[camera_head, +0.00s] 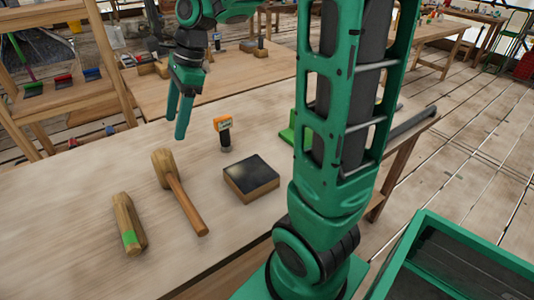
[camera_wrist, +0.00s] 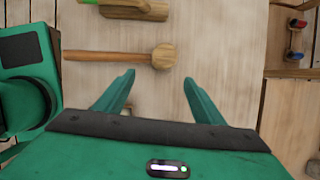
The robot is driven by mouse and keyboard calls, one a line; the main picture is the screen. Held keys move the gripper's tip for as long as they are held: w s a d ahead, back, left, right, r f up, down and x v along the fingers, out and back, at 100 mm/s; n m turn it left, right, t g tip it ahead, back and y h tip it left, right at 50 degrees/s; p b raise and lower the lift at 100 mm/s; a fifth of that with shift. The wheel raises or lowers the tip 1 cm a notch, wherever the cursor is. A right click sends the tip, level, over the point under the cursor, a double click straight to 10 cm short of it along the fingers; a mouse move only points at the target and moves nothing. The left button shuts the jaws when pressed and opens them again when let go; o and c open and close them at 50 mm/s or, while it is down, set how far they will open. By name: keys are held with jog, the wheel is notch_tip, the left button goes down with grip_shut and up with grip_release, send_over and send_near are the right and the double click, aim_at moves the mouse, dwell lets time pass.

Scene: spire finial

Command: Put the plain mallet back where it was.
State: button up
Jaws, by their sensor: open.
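The plain mallet (camera_head: 184,198) lies on the near table, with a round wooden head and a brown handle pointing toward the near edge. In the wrist view the plain mallet (camera_wrist: 120,57) lies across the picture, head to the right, just beyond my fingertips. My gripper (camera_head: 177,128) is open and empty above the table, pointing down, apart from the mallet. Both fingers of my gripper (camera_wrist: 158,78) show spread in the wrist view. A wooden piece with a green mark (camera_head: 127,222) lies left of the mallet; it is partly cut off in the wrist view (camera_wrist: 135,8).
A dark-topped block (camera_head: 251,178) and an upright tool with an orange top (camera_head: 223,132) stand right of the mallet. A wooden shelf (camera_head: 70,105) with colored items is at the left. Table surface between mallet and block is clear.

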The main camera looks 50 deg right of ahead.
jog(key=s+d+f+n+h, duration=0.1)
jog(key=s+d+n, duration=0.3)
jog(key=s, duration=0.4)
jog(key=s+d+f+n+g+h, duration=0.1)
jog(key=s+d+f+n, duration=0.2)
jog(key=s+n, duration=0.3)
jog(key=s+d+f+n+h, duration=0.1)
jog(key=s+d+n, duration=0.3)
jog(key=s, duration=0.8)
jog(key=shift+d+f+n+g+h, duration=0.3)
jog(key=shift+d+f+n+g, duration=0.15)
jog(key=shift+f, duration=0.2)
jog(key=shift+w+f, duration=0.25)
jog(key=shift+w, duration=0.3)
